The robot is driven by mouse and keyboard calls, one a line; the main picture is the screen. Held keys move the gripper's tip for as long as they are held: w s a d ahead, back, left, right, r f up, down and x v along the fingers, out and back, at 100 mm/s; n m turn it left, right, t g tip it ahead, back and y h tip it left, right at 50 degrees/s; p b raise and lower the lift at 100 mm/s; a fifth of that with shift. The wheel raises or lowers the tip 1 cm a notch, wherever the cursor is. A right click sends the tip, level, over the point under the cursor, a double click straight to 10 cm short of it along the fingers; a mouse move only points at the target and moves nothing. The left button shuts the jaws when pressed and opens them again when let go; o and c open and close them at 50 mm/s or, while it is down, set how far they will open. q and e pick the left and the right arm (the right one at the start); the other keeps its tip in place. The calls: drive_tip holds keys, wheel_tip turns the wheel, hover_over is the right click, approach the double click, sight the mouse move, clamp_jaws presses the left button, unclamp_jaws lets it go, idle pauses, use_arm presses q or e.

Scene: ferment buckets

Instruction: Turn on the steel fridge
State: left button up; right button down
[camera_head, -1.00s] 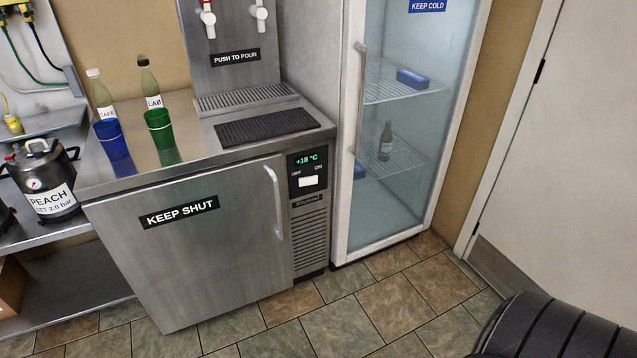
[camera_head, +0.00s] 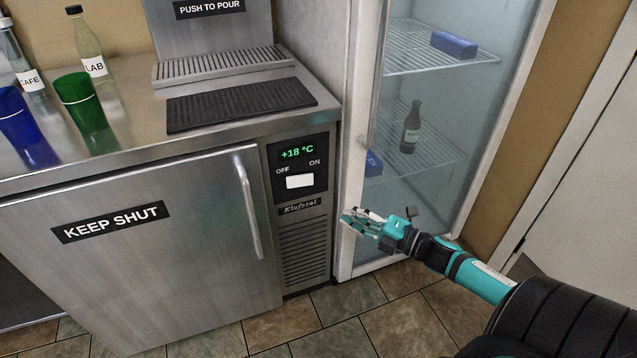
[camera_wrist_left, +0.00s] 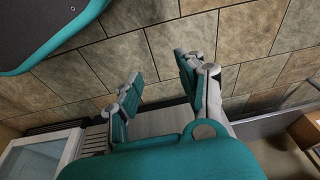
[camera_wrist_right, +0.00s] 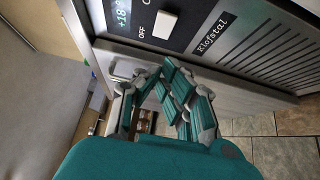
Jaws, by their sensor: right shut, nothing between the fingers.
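The steel fridge (camera_head: 150,250) has a brushed door marked KEEP SHUT and a vertical handle (camera_head: 249,207). Its dark control panel (camera_head: 297,167) shows +18 °C in green. Below is a white rocker switch (camera_head: 300,181) between OFF on the left and ON on the right; its tilt is unclear. The switch also shows in the right wrist view (camera_wrist_right: 165,25). My right gripper (camera_head: 362,222) is shut and empty, to the right of and below the switch, apart from it, before the glass fridge's frame. My left gripper (camera_wrist_left: 161,72) is open and empty above the floor.
A glass-door fridge (camera_head: 450,130) stands right of the steel one. On the steel top are a blue cup (camera_head: 18,122), a green cup (camera_head: 78,100), two bottles and a black mat (camera_head: 240,101). The tiled floor in front is clear.

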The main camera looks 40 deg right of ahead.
use_arm(q)
drive_tip(key=shift+a+r, duration=0.1)
use_arm(e)
drive_tip(key=shift+s+a+r, duration=0.15)
drive_tip(key=shift+a+r, duration=0.05)
drive_tip(key=shift+r, duration=0.15)
drive_tip(key=b, duration=0.1)
approach(297, 182)
drive_tip(key=a, duration=0.3)
use_arm(q)
drive_tip(key=w+b+v, duration=0.1)
drive_tip(key=v, duration=0.6)
drive_tip(key=shift+w+r, duration=0.45)
use_arm(e)
drive_tip(key=shift+w+d, duration=0.2)
drive_tip(key=shift+w, duration=0.6)
drive_tip(key=shift+w+d, duration=0.15)
drive_tip(key=shift+w, duration=0.6)
drive_tip(key=shift+w+d, duration=0.2)
drive_tip(key=shift+w, duration=0.6)
